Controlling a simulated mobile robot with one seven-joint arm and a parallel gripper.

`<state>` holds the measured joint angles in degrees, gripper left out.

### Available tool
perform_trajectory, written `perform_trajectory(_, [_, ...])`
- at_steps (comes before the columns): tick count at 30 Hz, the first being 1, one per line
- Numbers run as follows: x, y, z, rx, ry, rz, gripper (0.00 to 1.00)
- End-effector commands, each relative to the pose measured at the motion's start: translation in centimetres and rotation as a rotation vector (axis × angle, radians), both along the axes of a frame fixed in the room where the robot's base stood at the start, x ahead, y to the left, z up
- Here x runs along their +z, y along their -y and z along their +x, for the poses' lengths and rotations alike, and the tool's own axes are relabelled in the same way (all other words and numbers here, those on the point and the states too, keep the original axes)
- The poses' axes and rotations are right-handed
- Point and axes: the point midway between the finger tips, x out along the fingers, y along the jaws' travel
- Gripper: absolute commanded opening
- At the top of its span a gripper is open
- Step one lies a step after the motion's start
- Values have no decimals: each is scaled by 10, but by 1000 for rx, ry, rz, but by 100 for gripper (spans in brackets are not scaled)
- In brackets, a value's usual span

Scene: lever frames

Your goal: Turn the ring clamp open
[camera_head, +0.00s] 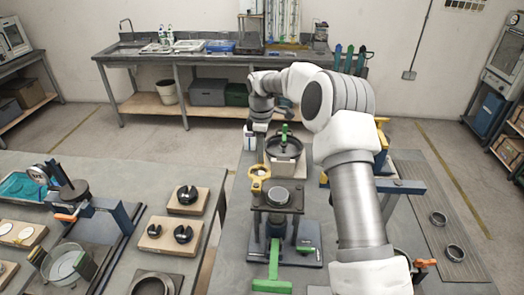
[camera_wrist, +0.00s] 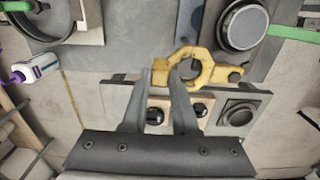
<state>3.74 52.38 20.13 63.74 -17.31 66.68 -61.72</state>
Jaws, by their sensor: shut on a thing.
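The yellow ring clamp (camera_head: 259,171) stands at the left edge of a dark stand, beside a round grey disc (camera_head: 278,195). In the wrist view the clamp (camera_wrist: 207,69) is an open-centred ring with a lug on each side, and the disc (camera_wrist: 240,23) lies above it. My gripper (camera_wrist: 160,72) has its fingers on either side of the clamp's left lug and is shut on it. The exact contact at the fingertips is hard to see. In the head view the fingers are not clear.
A black round pot (camera_head: 283,148) with a green handle stands behind the clamp, with a white bottle (camera_head: 249,137) beside it. A green lever (camera_head: 272,275) is in front of the stand. Wooden blocks with black rings (camera_head: 187,197) lie on the left table.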

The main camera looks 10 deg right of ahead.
Motion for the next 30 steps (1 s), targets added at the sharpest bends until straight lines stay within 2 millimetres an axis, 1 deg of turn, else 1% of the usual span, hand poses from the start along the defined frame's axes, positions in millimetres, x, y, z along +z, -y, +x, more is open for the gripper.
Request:
perform_trajectory(3, [1,-2,1,5,5,2,0])
perform_trajectory(4, [1,-2,1,5,5,2,31])
perform_trajectory(8, [1,-2,1,4,4,2,54])
perform_trajectory(9, [1,-2,1,3,4,2,57])
perform_trajectory(17, [1,-1,0,2,1,1,57])
perform_trajectory(20, [6,-1,1,1,2,2,57])
perform_trajectory(23, [18,-1,1,1,5,1,57])
perform_trajectory(25, [32,-1,1,1,7,2,57])
perform_trajectory(29, [63,-2,1,2,7,1,57])
perform_trajectory(30, [74,-2,1,2,7,1,57])
